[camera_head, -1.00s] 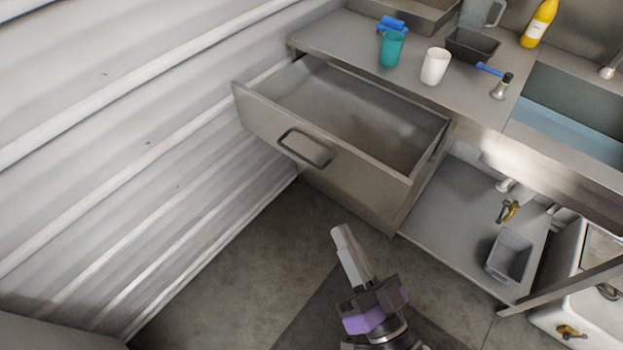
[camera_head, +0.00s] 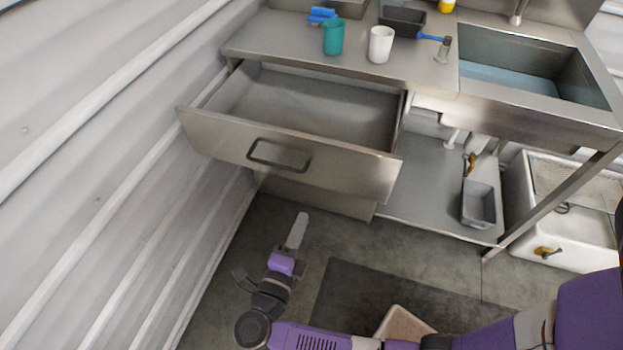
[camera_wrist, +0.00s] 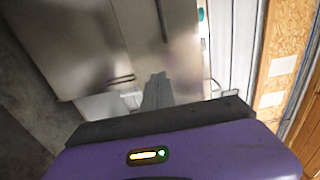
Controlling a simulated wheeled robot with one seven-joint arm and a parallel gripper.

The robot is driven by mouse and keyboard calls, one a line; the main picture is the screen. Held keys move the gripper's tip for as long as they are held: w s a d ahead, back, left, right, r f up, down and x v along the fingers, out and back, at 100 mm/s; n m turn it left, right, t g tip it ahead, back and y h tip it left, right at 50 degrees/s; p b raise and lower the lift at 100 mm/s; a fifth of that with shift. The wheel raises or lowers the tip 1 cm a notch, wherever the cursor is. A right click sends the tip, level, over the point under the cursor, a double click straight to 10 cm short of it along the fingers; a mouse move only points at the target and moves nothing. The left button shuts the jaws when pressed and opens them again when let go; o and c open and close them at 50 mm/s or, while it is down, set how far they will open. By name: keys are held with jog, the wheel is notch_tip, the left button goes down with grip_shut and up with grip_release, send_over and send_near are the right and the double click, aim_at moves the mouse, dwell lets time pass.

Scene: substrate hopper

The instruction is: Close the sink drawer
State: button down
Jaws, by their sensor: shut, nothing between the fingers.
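The sink drawer (camera_head: 335,168) is a steel drawer under the counter, pulled far out and looking empty inside. Its front panel carries a dark bar handle (camera_head: 278,158). My gripper (camera_head: 299,220) is shut and empty, in front of and below the drawer front, apart from it in the head view. I cannot tell from the wrist view how far the fingers are from the steel.
The steel counter (camera_head: 270,38) holds a teal cup (camera_head: 333,37), a white cup (camera_head: 381,44) and a black tray (camera_head: 402,20). A sink basin (camera_head: 530,62) is to the right. A corrugated wall (camera_head: 95,150) stands close on the left. A grey bin (camera_head: 478,203) sits on the lower shelf.

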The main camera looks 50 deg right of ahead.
aim_at(322, 171)
jog(key=p+x, duration=0.1)
jog(key=x, duration=1.2)
jog(key=shift+w+d, duration=0.1)
jog(key=shift+d, duration=0.25)
jog(key=b+x, duration=0.2)
jog(key=x, duration=0.6)
jog(key=b+x, duration=0.2)
jog(key=x, duration=0.7)
jog(key=b+x, duration=0.3)
jog(key=x, duration=0.6)
jog(key=shift+d+f, duration=0.25)
jog(key=shift+w+d, duration=0.15)
jog(key=shift+d, duration=0.15)
jog(key=shift+w+d+r, duration=0.1)
jog(key=shift+d+r, duration=0.15)
jog(key=shift+d+r, duration=0.1)
